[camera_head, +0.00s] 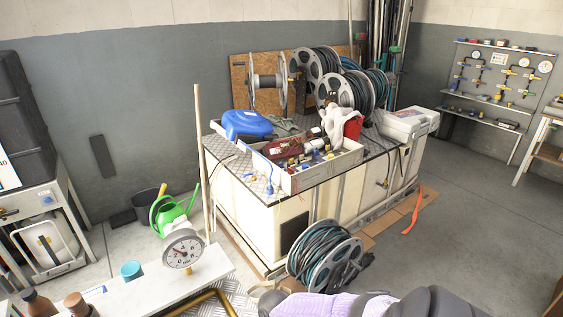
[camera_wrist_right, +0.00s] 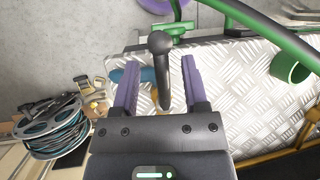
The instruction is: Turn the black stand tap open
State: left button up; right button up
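In the right wrist view my right gripper (camera_wrist_right: 160,62) is open, with its two purple fingers apart. A black lever with a round knob (camera_wrist_right: 160,43), which looks like the black stand tap's handle, lies between the fingers. Gaps show on both sides of it, so the fingers are not closed on it. In the head view part of my right arm shows at the bottom edge, and I cannot make out the black tap there. My left gripper is in neither view.
In the right wrist view a green curved bar (camera_wrist_right: 262,28) crosses the upper right above a ridged metal plate (camera_wrist_right: 236,78). A hose reel (camera_wrist_right: 50,130) lies left. In the head view a pressure gauge (camera_head: 183,250) stands on a white bench, and a cluttered workbench (camera_head: 262,215) fills the middle.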

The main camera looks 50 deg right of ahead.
jog(key=p+v, duration=0.1)
jog(key=v, duration=0.9)
jog(key=shift+p, duration=0.4)
jog(key=shift+f, duration=0.1)
